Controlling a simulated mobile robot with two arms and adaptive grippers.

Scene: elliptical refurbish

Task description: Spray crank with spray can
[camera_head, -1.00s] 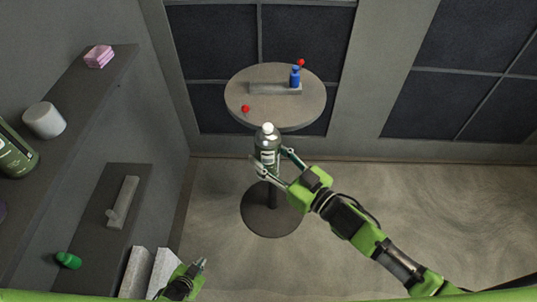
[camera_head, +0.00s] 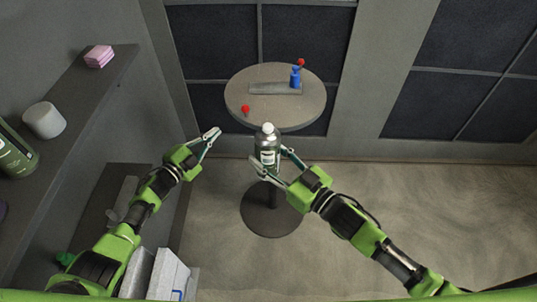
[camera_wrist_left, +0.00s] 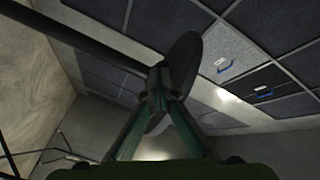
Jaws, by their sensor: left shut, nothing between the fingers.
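The spray can (camera_head: 267,151), a dark bottle with a white cap and pale label, stands upright in my right gripper (camera_head: 271,163), whose fingers close around it. It is in front of the round table in the head view. A flat grey bar with an upright blue handle-like part (camera_head: 296,78) lies on the table; it may be the crank, but I cannot tell for sure. My left gripper (camera_head: 214,135) is shut and empty, left of the can and apart from it. Its closed fingers also show in the left wrist view (camera_wrist_left: 160,85).
The round table (camera_head: 243,89) also bears red balls (camera_head: 245,109). A left shelf (camera_head: 75,97) holds a pink stack (camera_head: 98,56), a white cylinder (camera_head: 44,120) and a green container (camera_head: 12,155). White boxes (camera_head: 170,273) stand at the lower left. Floor on the right is clear.

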